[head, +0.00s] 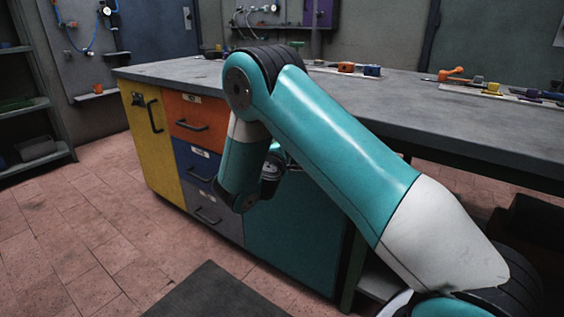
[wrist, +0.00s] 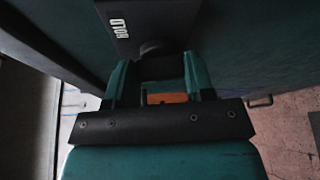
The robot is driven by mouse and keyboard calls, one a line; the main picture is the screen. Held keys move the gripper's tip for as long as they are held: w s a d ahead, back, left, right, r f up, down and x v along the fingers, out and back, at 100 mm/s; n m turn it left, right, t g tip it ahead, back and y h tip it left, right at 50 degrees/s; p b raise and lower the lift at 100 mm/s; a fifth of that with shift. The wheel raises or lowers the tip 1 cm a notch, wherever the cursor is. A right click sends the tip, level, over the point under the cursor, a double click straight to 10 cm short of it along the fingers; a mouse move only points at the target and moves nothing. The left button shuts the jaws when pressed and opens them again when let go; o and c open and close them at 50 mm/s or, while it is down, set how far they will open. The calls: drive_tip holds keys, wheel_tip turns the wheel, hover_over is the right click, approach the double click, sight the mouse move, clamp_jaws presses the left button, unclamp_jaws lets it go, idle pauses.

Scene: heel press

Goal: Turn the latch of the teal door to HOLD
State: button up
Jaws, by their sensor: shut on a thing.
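The teal door (head: 300,235) is at the right end of the cabinet front in the head view, partly hidden behind my arm. It also fills much of the wrist view (wrist: 240,50). A dark plate (wrist: 180,20) on it carries the word HOLD, seen turned on its side. The latch (wrist: 152,48) shows as a dark rounded piece at the plate's edge. My gripper (wrist: 155,70) has its teal fingers on either side of the latch and is shut on it. The fingers hide most of the latch, so its exact angle cannot be told. The head view hides the fingertips.
Left of the teal door are orange (head: 195,110), blue (head: 197,160) and grey (head: 215,210) drawers and a yellow door (head: 150,125), all with handles. The worktop (head: 200,72) overhangs them and bears small parts. A dark mat (head: 220,292) lies on the open tiled floor.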

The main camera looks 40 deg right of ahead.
drive_tip(key=m+h+b, duration=0.1)
drive_tip(key=m+b, duration=0.3)
drive_tip(key=b, duration=0.4)
drive_tip(key=m+h+b, duration=0.2)
drive_tip(key=m+b, duration=0.2)
drive_tip(key=b, duration=0.5)
drive_tip(key=f+m+t+h+b, duration=0.1)
drive_tip(key=m+b, duration=0.2)
drive_tip(key=b, duration=0.5)
drive_tip(key=shift+m+h, duration=0.3)
drive_tip(key=shift+m, duration=0.1)
drive_tip(key=shift+r+b, duration=0.2)
drive_tip(key=shift+b, duration=0.15)
drive_tip(key=o, duration=0.9)
